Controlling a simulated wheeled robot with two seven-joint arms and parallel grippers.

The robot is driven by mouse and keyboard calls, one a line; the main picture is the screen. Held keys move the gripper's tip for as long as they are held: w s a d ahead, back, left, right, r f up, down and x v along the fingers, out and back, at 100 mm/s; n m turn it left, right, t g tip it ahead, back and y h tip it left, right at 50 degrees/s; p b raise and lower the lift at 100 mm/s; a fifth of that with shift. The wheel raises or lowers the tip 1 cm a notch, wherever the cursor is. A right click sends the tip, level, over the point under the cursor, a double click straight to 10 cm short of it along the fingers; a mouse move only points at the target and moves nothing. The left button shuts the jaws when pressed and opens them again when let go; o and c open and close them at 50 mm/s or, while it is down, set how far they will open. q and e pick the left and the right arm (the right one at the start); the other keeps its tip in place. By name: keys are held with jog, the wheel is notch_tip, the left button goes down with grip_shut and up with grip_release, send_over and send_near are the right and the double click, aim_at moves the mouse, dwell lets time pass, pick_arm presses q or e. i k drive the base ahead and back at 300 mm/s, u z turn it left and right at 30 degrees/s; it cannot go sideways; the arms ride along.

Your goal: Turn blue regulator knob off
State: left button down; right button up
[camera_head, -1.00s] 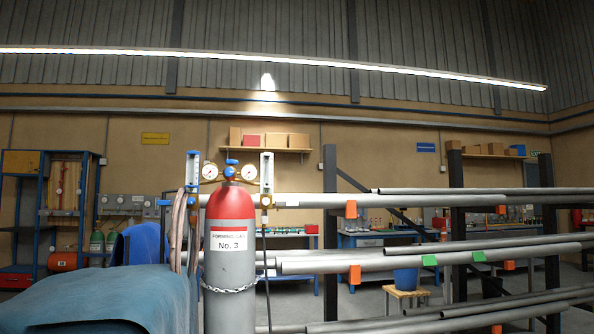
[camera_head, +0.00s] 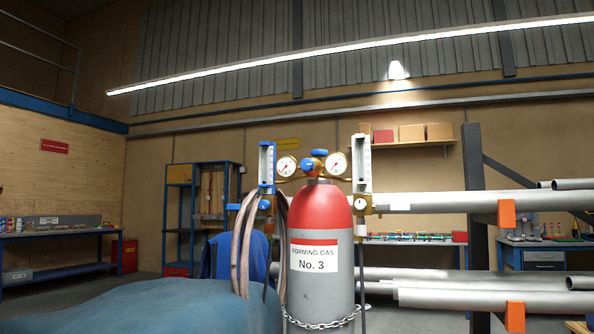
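A grey gas cylinder (camera_head: 342,272) with a red top and a label reading "FORMING GAS No. 3" stands upright just right of the picture's middle. On it sits a brass regulator with two round gauges (camera_head: 286,166) and (camera_head: 336,165). A blue knob (camera_head: 311,166) is between the gauges. A flowmeter with a blue frame (camera_head: 267,167) hangs at the left with a small blue knob (camera_head: 264,204) below it. A white flowmeter (camera_head: 361,165) with a pale knob (camera_head: 360,203) is at the right. Knob settings cannot be read. Neither gripper is in view.
Beige hoses (camera_head: 244,245) hang left of the cylinder, and a chain (camera_head: 322,323) wraps its lower part. A blue-green covered surface (camera_head: 150,304) fills the lower left foreground. Long grey pipes (camera_head: 450,204) with orange clips lie on a rack at the right.

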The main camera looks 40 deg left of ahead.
aim_at(306, 165)
jog(key=u, duration=1.1)
jog(key=i, duration=1.15)
jog(key=u, duration=1.25)
